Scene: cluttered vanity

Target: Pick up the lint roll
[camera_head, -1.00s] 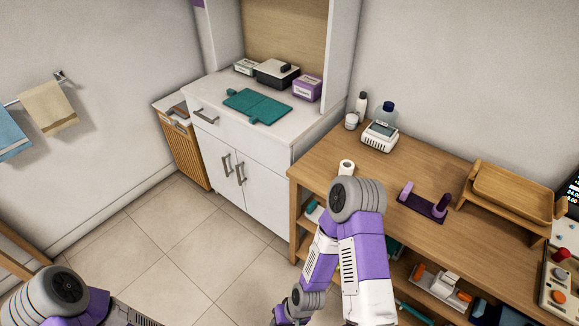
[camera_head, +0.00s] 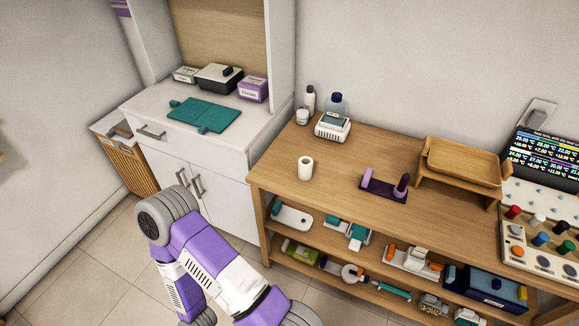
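A white upright roll (camera_head: 305,168), which looks like the lint roll, stands on the left part of the wooden table (camera_head: 330,160). Its top hole shows and nothing touches it. One of my arms, purple, white and grey, comes up from the bottom in front of the white cabinet, to the left of the table. Its gripper cannot be made out. My other arm is out of the picture.
Behind the roll stand a small white device (camera_head: 333,127) and bottles (camera_head: 336,104). To its right are a purple stand (camera_head: 384,187) and a wooden tray (camera_head: 463,161). The table around the roll is clear. The shelves below are cluttered.

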